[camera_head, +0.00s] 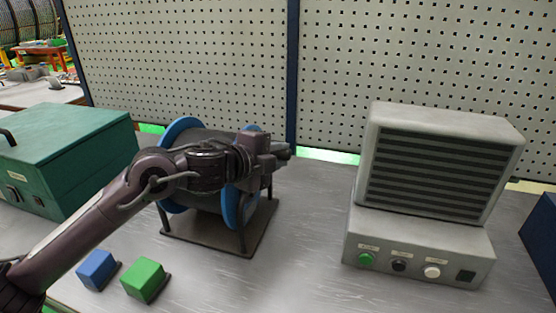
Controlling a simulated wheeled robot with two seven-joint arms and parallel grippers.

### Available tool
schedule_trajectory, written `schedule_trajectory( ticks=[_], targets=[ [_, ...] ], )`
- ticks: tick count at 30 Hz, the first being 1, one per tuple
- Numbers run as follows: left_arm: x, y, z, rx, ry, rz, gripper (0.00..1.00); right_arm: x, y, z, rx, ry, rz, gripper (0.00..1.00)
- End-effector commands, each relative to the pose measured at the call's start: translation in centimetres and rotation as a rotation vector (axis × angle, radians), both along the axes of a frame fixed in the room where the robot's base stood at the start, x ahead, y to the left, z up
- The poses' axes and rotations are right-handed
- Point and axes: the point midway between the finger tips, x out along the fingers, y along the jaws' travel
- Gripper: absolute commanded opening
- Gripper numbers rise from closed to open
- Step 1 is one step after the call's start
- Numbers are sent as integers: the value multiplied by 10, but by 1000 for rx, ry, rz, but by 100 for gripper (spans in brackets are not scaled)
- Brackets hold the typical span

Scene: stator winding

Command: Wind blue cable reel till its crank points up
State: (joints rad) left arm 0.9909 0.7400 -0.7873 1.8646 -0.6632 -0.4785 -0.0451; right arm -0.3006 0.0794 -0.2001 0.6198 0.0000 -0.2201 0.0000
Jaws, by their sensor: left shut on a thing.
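The blue cable reel (181,129) stands on a dark base plate on the workbench, left of centre. It has blue rims and a dark drum between them. My left arm comes in from the left and crosses in front of the reel. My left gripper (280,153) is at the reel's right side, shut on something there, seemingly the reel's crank. The crank itself is hidden behind the gripper and wrist, so I cannot tell which way it points. My right gripper is not in view.
A green toolbox (65,150) stands left of the reel. A blue block (97,270) and a green block (145,280) lie in front. A grey machine with buttons (420,255) stands right. Pegboard (200,55) closes off the back. The bench between reel and machine is clear.

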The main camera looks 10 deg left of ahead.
Motion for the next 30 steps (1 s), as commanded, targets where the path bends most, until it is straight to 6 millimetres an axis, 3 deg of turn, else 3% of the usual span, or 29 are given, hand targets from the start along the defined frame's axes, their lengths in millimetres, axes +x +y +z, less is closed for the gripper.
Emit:
schedule_trajectory(
  ticks=[8,9,13,23,30],
  targets=[
    [0,0,0,-1,1,-1,0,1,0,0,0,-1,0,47],
    [0,0,0,-1,1,-1,30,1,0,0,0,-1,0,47],
    [0,0,0,-1,1,-1,47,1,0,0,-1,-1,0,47],
    [-3,2,1,0,0,-1,47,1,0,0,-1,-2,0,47],
    [-31,23,11,2,-1,0,47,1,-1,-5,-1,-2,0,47]
  ],
)
